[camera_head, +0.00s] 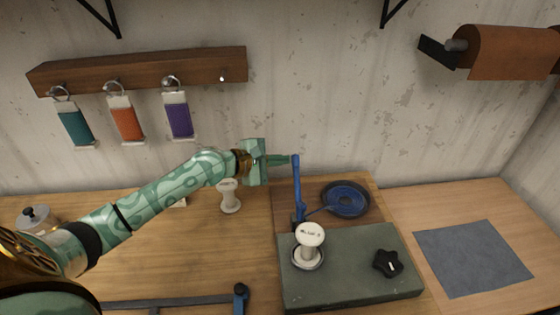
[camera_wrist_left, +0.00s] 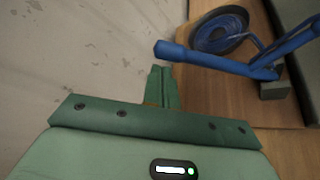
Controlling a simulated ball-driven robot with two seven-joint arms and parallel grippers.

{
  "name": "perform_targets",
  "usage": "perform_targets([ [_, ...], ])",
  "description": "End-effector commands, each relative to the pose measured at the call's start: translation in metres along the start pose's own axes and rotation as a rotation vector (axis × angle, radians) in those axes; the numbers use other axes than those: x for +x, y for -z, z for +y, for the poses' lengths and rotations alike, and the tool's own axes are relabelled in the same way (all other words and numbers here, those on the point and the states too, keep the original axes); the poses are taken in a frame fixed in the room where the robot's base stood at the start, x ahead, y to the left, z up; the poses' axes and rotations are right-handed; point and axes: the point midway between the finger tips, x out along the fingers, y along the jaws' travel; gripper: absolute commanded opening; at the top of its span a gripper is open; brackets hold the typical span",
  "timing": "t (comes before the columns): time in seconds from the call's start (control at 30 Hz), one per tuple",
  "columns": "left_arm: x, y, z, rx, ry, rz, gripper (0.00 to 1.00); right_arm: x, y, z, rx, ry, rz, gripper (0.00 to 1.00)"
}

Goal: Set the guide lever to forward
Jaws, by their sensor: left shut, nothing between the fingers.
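A blue lever (camera_head: 297,187) stands nearly upright at the back left corner of a grey-green block; I take it as the guide lever. In the left wrist view its arm (camera_wrist_left: 215,62) runs from a knob at upper left down to a mount at right. My left gripper (camera_head: 289,159) is shut and empty, its fingertips at the lever's upper end, on its left side. In the left wrist view the shut fingers (camera_wrist_left: 161,72) point just below the knob; I cannot tell whether they touch it. My right gripper is not in view.
The grey-green block (camera_head: 340,282) carries a white spool (camera_head: 310,236) and a black star knob (camera_head: 388,263). A blue-black wheel (camera_head: 346,198) lies behind it. Another white spool (camera_head: 229,197) stands left of the lever. A grey mat (camera_head: 472,257) lies right. Coloured tags hang from a wall rail (camera_head: 205,66).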

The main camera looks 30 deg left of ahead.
Motion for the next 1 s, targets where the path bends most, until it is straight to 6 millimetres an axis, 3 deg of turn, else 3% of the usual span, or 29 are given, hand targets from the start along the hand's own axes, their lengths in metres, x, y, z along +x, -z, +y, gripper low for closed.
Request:
perform_targets([
  [0.37,0.0,-0.001,0.001,0.003,-0.003,0.0,0.0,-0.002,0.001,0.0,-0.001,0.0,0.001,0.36],
  [0.77,-0.006,-0.012,0.001,0.063,-0.04,-0.002,0.0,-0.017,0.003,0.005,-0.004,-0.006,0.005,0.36],
  [1.0,-0.015,-0.025,0.002,0.133,-0.08,-0.001,0.0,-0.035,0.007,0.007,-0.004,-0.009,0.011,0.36],
])
